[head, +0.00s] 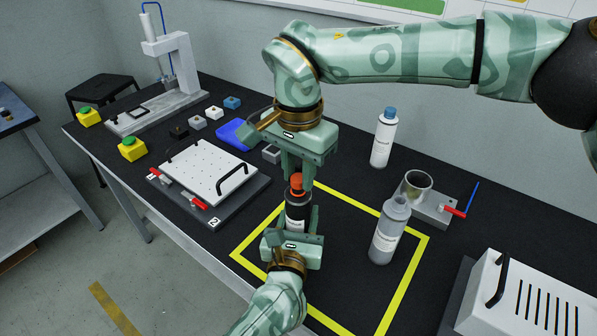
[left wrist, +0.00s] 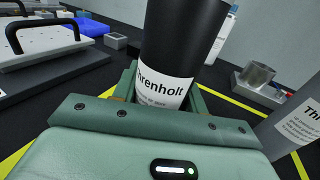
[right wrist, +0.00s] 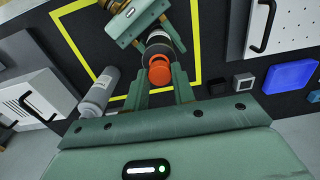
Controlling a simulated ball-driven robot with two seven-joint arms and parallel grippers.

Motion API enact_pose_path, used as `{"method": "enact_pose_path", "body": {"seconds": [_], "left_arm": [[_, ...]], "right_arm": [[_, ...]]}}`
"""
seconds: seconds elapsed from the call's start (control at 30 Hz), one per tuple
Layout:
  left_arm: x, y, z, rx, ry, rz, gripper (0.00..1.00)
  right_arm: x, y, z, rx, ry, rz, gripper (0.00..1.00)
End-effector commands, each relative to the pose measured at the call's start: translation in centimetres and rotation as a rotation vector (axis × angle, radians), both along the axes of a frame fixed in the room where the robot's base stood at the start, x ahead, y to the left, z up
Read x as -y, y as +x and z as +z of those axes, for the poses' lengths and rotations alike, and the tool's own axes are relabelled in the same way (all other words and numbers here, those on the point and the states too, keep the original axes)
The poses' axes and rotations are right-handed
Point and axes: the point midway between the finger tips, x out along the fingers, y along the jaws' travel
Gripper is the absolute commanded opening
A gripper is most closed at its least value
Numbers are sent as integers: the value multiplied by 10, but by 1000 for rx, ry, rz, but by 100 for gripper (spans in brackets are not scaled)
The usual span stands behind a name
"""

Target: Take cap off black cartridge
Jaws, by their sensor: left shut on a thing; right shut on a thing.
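The black cartridge (head: 297,214) has a white label and stands upright or nearly so inside the yellow-taped square. My left gripper (head: 296,226) is shut around its body from the near side. In the left wrist view the cartridge (left wrist: 180,45) rises between the fingers, its top out of frame. The orange cap (head: 297,183) is at the cartridge's top end. My right gripper (head: 297,177) reaches down from above and is shut on the cap. In the right wrist view the cap (right wrist: 159,72) lies between the fingertips, in line with the cartridge; I cannot tell whether a gap separates them.
A grey bottle (head: 389,232) stands right of the cartridge. A blue-capped white bottle (head: 383,140) and a metal cup (head: 415,187) on a clamp block are behind. A white plate fixture (head: 212,172) is left, a slotted white box (head: 523,295) at lower right.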

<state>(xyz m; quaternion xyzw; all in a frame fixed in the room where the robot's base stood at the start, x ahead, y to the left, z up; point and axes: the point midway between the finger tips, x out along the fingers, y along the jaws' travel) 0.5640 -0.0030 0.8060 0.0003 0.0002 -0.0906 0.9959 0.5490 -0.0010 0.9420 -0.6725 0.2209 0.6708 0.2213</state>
Motion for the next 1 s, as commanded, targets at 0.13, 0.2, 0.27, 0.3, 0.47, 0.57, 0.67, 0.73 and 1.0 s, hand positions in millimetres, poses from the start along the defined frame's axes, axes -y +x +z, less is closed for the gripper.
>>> {"method": "enact_pose_path", "body": {"seconds": [0.13,0.2,0.27,0.3,0.47,0.57,0.67,0.73,1.0], "left_arm": [[0,0,-1,-2,0,1,0],[0,0,-1,-2,0,1,0],[0,0,-1,-2,0,1,0],[0,0,-1,-2,0,0,0],[0,0,-1,-2,0,0,0],[0,0,-1,-2,0,0,0],[0,0,-1,-2,0,0,0],[0,0,-1,-2,0,0,0],[0,0,-1,-2,0,1,0]], "right_arm": [[0,1,6,3,0,0,0],[0,1,8,3,0,0,0],[0,1,10,2,1,0,0],[0,0,12,2,1,0,0],[0,0,15,1,0,0,0],[0,0,15,1,1,0,0],[0,0,15,1,1,0,0],[0,0,15,1,1,0,0],[0,0,44,4,2,0,0]]}}
